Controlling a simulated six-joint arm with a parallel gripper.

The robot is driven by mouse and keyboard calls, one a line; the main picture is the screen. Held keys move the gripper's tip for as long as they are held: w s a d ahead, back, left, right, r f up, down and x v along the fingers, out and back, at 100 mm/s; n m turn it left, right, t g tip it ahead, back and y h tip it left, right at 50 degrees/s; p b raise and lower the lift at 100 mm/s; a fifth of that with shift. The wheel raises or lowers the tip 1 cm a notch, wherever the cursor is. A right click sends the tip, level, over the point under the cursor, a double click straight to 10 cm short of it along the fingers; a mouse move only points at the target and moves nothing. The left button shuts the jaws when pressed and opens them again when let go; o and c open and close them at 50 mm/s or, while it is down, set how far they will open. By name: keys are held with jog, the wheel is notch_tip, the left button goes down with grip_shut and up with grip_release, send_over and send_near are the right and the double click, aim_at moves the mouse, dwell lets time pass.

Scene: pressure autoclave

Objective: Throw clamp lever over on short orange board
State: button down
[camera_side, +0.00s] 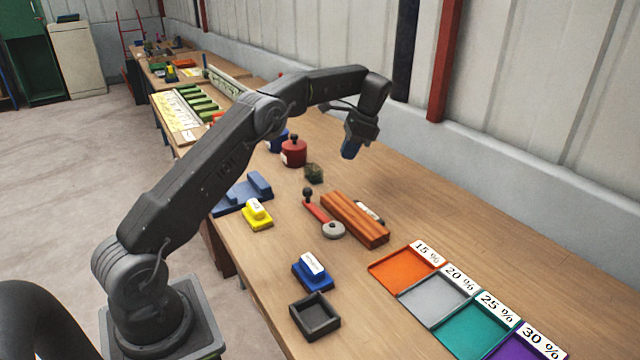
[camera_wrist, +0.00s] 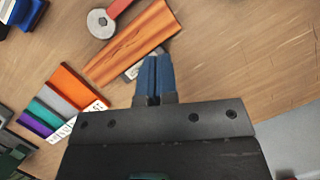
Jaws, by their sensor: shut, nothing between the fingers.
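A short orange board (camera_side: 355,218) of striped wood lies on the bench; it also shows in the wrist view (camera_wrist: 130,42). A clamp lever (camera_side: 317,213) with a red arm, a dark knob and a grey round pivot (camera_side: 333,230) lies along the board's left side. In the wrist view the pivot (camera_wrist: 101,23) and part of the red arm show at the top; the knob is out of frame there. My gripper (camera_side: 350,150) is above the bench, beyond the board's far end, apart from board and lever. In the wrist view its blue fingers (camera_wrist: 154,78) are together and empty.
Colored trays with percent labels, such as the orange tray (camera_side: 403,269), lie at right. A black tray (camera_side: 315,316), a blue block (camera_side: 312,272) and a yellow block (camera_side: 257,214) stand nearer. A red pot (camera_side: 294,152) stands behind.

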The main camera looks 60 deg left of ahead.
dwell(0.3)
send_near(321, 211)
jog(key=a+f, duration=0.1)
jog(key=w+a+f, duration=0.2)
jog(key=a, duration=0.1)
jog(key=shift+w+a+f, duration=0.1)
jog(key=shift+f, duration=0.1)
jog(key=s, duration=0.1)
jog(key=s+a, duration=0.1)
jog(key=shift+s+a, duration=0.1)
jog(key=shift+s, duration=0.15)
jog(key=shift+s+a, duration=0.2)
jog(key=shift+s, duration=0.15)
jog(key=shift+s+n, duration=0.3)
jog(key=shift+n, duration=0.1)
